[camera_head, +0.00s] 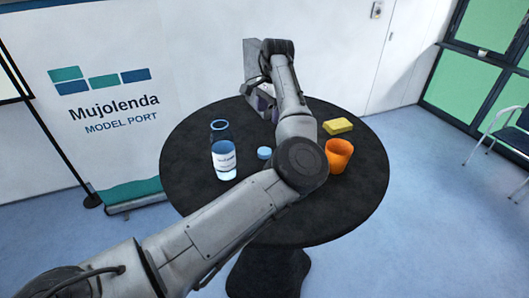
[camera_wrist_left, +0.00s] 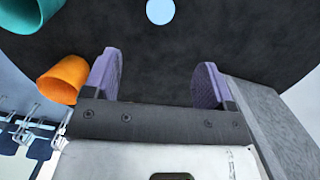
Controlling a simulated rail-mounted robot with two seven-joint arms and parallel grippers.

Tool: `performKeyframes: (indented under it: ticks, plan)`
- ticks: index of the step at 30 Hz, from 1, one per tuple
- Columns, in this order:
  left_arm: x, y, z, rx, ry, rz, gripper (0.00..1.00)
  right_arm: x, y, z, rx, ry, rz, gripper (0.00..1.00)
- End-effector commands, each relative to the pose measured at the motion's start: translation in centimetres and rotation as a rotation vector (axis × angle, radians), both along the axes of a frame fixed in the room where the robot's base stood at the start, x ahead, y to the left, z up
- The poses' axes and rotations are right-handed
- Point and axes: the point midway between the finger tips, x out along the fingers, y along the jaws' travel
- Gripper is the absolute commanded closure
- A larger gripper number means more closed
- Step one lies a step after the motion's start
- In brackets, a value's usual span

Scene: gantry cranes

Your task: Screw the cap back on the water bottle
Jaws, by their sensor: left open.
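The clear water bottle (camera_head: 223,160) with a white label stands upright at the left of the round black table, and its blue-rimmed mouth looks open. The light-blue cap (camera_head: 264,153) sits on the table to the right of the bottle, beside my left arm. It also shows as a round disc at the top of the left wrist view (camera_wrist_left: 160,11). My left gripper (camera_head: 264,104) hangs over the far part of the table, partly hidden by its own wrist. Its purple pads are apart with nothing between them in the left wrist view (camera_wrist_left: 158,78). My right gripper is not in view.
An orange cup (camera_head: 339,155) stands right of my left forearm, with a yellow sponge (camera_head: 338,125) behind it. A teal object (camera_wrist_left: 28,14) shows at the wrist view's upper left. The table's (camera_head: 350,205) front right is clear. A banner and chair stand beyond.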

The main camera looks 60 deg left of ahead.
Motion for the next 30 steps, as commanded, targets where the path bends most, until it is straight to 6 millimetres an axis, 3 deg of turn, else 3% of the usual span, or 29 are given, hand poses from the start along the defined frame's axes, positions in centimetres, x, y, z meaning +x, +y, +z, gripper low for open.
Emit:
performKeyframes:
  ticks: [5,12,18,30]
  plan:
    - [-0.1,0.0,-1.4,0.000,0.000,0.001,0.22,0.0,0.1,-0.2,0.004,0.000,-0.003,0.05]
    - [-0.7,-0.1,-5.5,-0.001,0.001,0.001,0.22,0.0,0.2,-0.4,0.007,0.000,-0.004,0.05]
    - [-0.9,0.0,-7.8,0.000,0.000,0.001,0.22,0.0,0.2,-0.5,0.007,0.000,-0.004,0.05]
    - [-1.1,0.0,-8.5,0.000,-0.001,0.001,0.22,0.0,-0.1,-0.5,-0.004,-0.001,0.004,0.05]
